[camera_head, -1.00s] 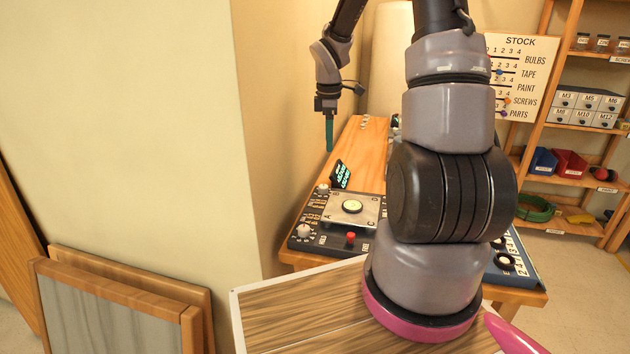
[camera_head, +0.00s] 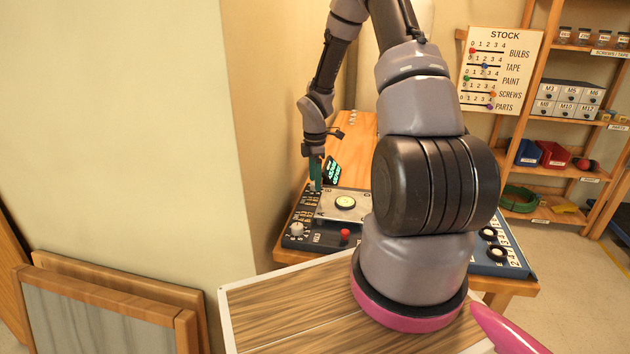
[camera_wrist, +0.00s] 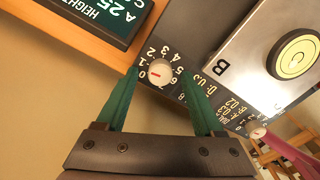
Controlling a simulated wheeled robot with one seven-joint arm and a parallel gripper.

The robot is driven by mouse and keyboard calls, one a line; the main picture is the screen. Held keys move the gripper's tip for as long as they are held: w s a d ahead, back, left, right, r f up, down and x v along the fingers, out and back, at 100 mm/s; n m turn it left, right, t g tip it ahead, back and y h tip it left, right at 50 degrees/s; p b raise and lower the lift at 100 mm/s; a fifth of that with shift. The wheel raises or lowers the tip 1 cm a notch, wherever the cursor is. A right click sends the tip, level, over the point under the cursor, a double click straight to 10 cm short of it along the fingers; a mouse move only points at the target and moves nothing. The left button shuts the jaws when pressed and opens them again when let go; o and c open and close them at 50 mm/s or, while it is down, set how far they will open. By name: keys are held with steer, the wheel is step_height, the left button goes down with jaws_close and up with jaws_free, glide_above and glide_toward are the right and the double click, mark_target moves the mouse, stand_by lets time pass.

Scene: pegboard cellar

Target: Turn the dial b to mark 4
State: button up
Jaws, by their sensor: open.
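A white round dial (camera_wrist: 160,72) with a red pointer line sits on a black panel in the wrist view. The red line points left, near the 0 and 1. My gripper (camera_wrist: 160,76) is open, with one green finger on each side of this dial; I cannot tell if they touch it. In the head view my gripper (camera_head: 317,187) points down at the back left of the control panel (camera_head: 318,240) and hides this dial. A second white dial (camera_head: 297,229) is at the panel's front left; it also shows in the wrist view (camera_wrist: 258,133).
A metal plate with a round yellowish button (camera_head: 345,202) is close right of my gripper. A red knob (camera_head: 345,235) stands in front of it. A dark display (camera_head: 332,171) stands behind. A wall corner (camera_head: 245,190) is close on the left. A blue panel (camera_head: 500,255) is at right.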

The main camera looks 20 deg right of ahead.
steer(key=shift+f, duration=0.45)
jaws_close()
